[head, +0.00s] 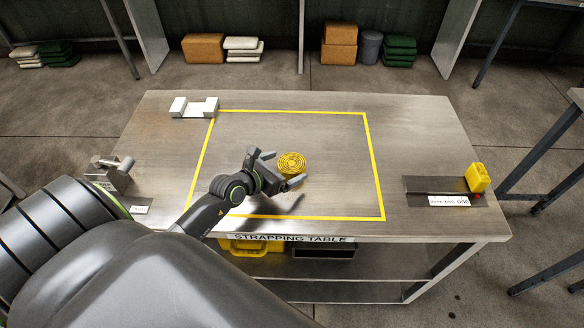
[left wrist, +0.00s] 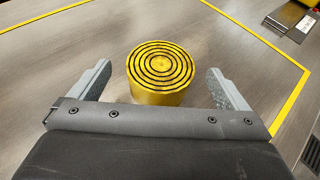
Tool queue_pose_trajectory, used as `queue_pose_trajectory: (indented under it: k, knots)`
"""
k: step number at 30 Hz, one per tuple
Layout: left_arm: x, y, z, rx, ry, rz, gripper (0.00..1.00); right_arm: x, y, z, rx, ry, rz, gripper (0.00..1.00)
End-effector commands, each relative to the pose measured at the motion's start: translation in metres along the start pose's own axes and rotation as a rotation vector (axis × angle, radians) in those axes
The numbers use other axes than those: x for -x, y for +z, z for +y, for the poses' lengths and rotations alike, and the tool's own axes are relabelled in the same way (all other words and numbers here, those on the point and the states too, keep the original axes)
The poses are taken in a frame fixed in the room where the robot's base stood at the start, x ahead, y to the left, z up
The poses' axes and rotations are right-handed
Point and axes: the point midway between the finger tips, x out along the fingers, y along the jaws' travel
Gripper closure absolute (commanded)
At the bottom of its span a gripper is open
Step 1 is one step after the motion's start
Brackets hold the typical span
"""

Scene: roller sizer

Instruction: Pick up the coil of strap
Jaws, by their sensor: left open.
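The coil of strap (head: 291,163) is a round yellow roll with dark spiral lines on its top face. It rests on the metal strapping table (head: 300,128), inside a yellow taped rectangle. My left gripper (head: 274,168) is open beside the coil, at its left and near side. In the left wrist view the coil (left wrist: 160,72) stands between and a little ahead of the two spread fingers of the gripper (left wrist: 163,85). A gap shows on each side of it, and neither finger appears to touch it. My right gripper is not in view.
A white notched block (head: 194,108) sits at the table's back left. A metal fixture (head: 112,172) stands at the left edge. A yellow device (head: 477,178) stands on a dark plate at the right. The table inside the tape is otherwise clear.

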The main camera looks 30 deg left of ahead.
Motion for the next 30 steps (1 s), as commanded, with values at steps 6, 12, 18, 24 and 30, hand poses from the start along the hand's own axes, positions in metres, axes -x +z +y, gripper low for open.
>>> queue_pose_trajectory:
  k: [6,12,18,24,30]
  knots:
    - [-0.018,-0.001,-0.001,0.004,-0.001,-0.001,0.03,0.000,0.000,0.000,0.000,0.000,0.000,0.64]
    - [-0.045,-0.003,-0.001,0.003,0.000,-0.001,0.03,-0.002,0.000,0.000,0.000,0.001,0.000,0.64]
    - [-0.054,-0.003,-0.001,0.002,0.001,0.000,0.03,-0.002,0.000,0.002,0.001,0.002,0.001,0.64]
    - [-0.054,-0.003,-0.001,0.001,0.001,0.000,0.07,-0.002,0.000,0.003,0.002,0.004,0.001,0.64]
    - [-0.054,-0.003,-0.001,0.002,0.001,0.000,0.33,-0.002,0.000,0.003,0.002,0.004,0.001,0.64]
